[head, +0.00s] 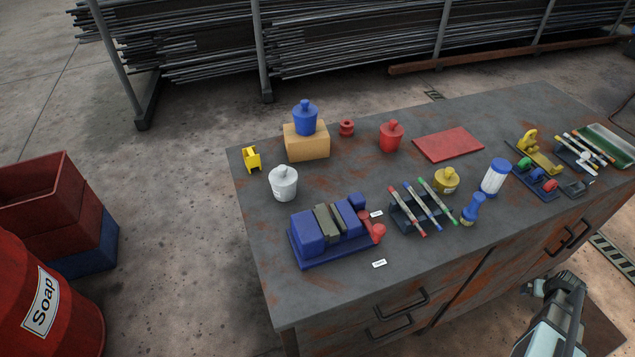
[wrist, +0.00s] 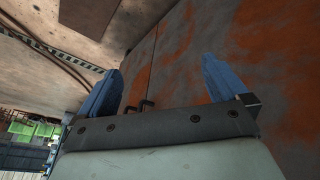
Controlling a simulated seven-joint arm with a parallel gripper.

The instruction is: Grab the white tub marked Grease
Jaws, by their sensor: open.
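A white tub with a knobbed lid (head: 283,184) stands upright at the left part of the workbench top, behind the blue drum-like assembly. No Grease marking is readable on it from here. My gripper (wrist: 162,75) is open and empty in the wrist view, its two blue fingers wide apart in front of the rusty cabinet face. In the head view my arm is at the lower right, beside the bench's front and far from the white tub. The tub does not show in the wrist view.
Near the tub are a yellow part (head: 252,159), a blue tub (head: 305,118) on a tan box (head: 307,143), and the blue assembly (head: 310,238). A red tub (head: 391,136), red plate (head: 448,145), yellow tub (head: 446,181) and pen rack (head: 410,217) lie further right.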

